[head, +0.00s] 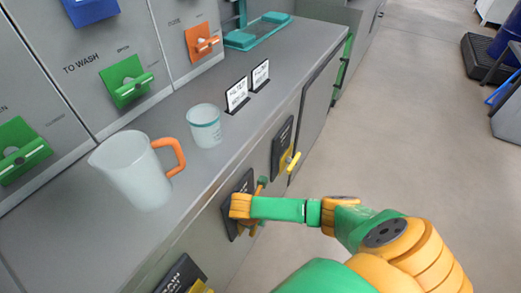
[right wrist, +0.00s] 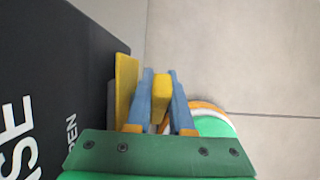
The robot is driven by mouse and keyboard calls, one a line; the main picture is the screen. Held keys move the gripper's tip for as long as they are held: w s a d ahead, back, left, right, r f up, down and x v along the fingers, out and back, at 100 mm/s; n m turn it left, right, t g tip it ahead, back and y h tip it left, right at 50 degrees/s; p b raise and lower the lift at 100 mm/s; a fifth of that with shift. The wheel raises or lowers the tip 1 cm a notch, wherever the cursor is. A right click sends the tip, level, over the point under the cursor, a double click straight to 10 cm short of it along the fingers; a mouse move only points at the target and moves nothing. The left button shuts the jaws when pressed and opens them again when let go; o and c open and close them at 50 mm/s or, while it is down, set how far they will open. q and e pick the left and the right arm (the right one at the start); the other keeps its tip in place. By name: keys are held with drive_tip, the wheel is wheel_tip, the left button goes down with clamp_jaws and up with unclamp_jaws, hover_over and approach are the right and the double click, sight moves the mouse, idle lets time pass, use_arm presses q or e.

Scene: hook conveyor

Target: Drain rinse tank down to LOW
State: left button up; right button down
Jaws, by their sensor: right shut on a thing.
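My right gripper (head: 245,206) is at a dark valve panel (head: 229,222) on the front of the grey counter. In the right wrist view its two blue fingers (right wrist: 163,100) are shut on a yellow lever (right wrist: 162,88). A yellow plate (right wrist: 126,85) stands just left of the fingers. The gripper and wrist hide most of this valve in the head view. I cannot make out a rinse tank or a LOW mark. My left gripper is not in view.
Another panel with a yellow lever (head: 289,160) is farther along. Two small signs (head: 237,94) stand behind.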

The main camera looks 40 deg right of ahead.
drive_tip(key=g+y+b, duration=0.1)
drive_tip(key=y+b, duration=0.1)
drive_tip(key=y, duration=0.1)
drive_tip(key=f+g+y+b, duration=0.1)
drive_tip(key=y+b, duration=0.1)
drive_tip(key=y, duration=0.1)
drive_tip(key=a+g+y+b, duration=0.1)
drive_tip(key=y+b, duration=0.1)
drive_tip(key=y, duration=0.1)
drive_tip(key=shift+s+f+g, duration=0.2)
drive_tip(key=shift+f+g, duration=0.1)
drive_tip(key=shift+g, duration=0.1)
idle(0.7)
